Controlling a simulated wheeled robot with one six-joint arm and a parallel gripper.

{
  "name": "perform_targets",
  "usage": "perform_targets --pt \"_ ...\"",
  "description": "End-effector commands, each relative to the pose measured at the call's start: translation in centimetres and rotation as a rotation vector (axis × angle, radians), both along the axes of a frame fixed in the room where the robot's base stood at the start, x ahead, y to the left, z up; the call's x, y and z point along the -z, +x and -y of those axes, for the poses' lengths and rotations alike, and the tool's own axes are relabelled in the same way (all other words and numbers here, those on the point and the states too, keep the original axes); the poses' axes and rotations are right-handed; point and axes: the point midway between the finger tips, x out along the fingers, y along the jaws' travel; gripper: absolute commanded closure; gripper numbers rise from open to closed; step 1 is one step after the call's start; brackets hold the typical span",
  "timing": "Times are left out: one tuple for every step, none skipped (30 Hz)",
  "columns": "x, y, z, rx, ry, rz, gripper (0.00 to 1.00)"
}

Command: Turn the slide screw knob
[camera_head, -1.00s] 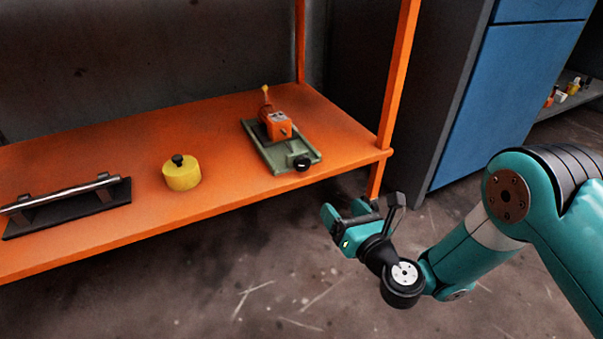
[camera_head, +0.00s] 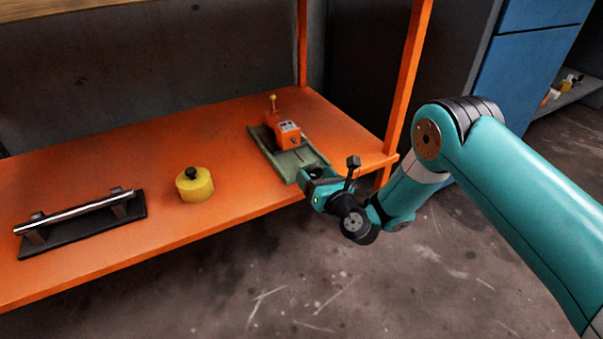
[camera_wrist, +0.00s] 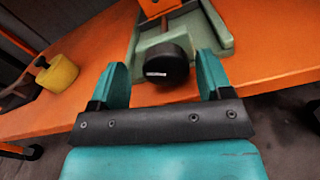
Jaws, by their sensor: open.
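The slide screw knob is a black round knob (camera_wrist: 166,66) on the near end of a green slide base (camera_wrist: 226,42). In the head view the green slide base (camera_head: 307,156) sits on the orange shelf with an orange block (camera_head: 283,133) on it, and my gripper hides the knob. My gripper (camera_head: 308,176) is at the shelf's front edge, at the near end of the slide. In the wrist view my open gripper (camera_wrist: 160,82) has its teal fingers to the left and right of the knob, which shows just beyond and between the fingertips. I cannot tell whether either finger touches it.
A yellow cylinder with a black knob (camera_head: 196,187) stands on the orange shelf (camera_head: 155,150) left of the slide. A metal bar handle on a black base (camera_head: 82,226) lies further left. An orange post (camera_head: 410,82) rises at the shelf's right corner, near my arm.

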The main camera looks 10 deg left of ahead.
Motion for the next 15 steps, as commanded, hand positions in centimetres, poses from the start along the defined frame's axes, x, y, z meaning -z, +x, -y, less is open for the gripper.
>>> perform_targets --pt "0.03 0.15 0.35 0.006 0.000 0.000 0.28" --pt "0.04 0.21 0.50 0.008 -0.001 -0.001 0.28" --pt "0.04 0.26 0.65 0.010 0.001 -0.001 0.28" --pt "0.05 0.28 0.74 0.011 0.000 -0.001 0.28" --pt "0.05 0.30 0.83 0.012 0.000 -0.001 0.28" --pt "0.06 0.32 0.90 0.013 0.000 0.000 0.28" --pt "0.06 0.32 0.94 0.013 0.000 0.000 0.28" --pt "0.05 0.32 0.96 0.014 0.000 0.000 0.32" --pt "0.05 0.33 0.99 0.014 0.001 -0.001 0.42" --pt "0.05 0.33 0.99 0.014 0.001 -0.001 0.49" --pt "0.05 0.33 0.99 0.014 0.001 -0.001 0.55" --pt "0.05 0.33 0.99 0.014 0.001 -0.001 0.65" --pt "0.05 0.33 0.99 0.014 0.001 -0.001 0.72" --pt "0.05 0.33 0.99 0.014 0.001 -0.001 0.77" --pt "0.05 0.33 0.99 0.014 0.000 0.000 0.77"
